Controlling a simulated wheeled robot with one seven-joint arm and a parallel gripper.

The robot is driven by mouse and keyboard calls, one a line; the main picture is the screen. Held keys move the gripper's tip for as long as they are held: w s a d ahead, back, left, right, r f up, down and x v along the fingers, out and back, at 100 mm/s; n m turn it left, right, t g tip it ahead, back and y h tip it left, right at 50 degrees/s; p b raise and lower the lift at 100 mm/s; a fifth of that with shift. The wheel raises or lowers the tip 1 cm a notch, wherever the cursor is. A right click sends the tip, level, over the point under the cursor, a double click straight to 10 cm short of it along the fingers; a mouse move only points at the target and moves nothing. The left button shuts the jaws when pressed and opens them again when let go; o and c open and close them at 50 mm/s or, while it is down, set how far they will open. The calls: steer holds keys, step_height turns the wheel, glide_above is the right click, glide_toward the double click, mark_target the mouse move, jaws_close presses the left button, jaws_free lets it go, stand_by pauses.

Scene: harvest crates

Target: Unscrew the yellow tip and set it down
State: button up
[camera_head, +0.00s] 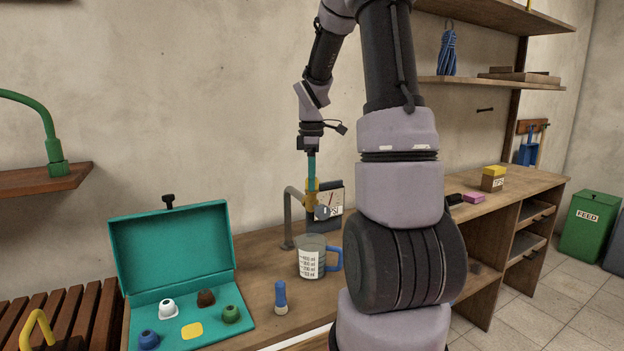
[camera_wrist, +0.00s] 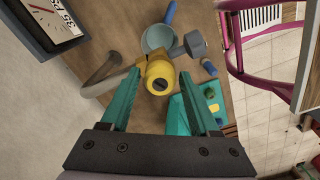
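The yellow tip (camera_wrist: 158,78) sits on the end of a bent grey pipe (camera_head: 289,212) that stands on the bench. A grey knob (camera_wrist: 196,44) shows beside the tip. My gripper (camera_head: 311,178) points down over the yellow fitting (camera_head: 311,194). In the wrist view, its teal fingers (camera_wrist: 160,82) are spread on either side of the tip, with gaps showing. The open teal case (camera_head: 180,246) lies at left on the bench, with white (camera_head: 168,308), brown (camera_head: 206,298), green (camera_head: 231,314) and blue (camera_head: 148,340) tips and a bare yellow patch (camera_head: 192,331).
A measuring jug (camera_head: 311,261) with a blue handle stands below the fitting. A blue-topped bottle (camera_head: 281,297) stands between jug and case. A dial scale (camera_wrist: 52,18) stands close behind the fitting. My arm hides part of the bench.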

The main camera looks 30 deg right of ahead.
steer(key=c, duration=0.6)
steer(key=shift+n, duration=0.8)
steer(key=shift+c, duration=0.2)
steer(key=shift+n, duration=0.9)
steer(key=shift+n, duration=0.9)
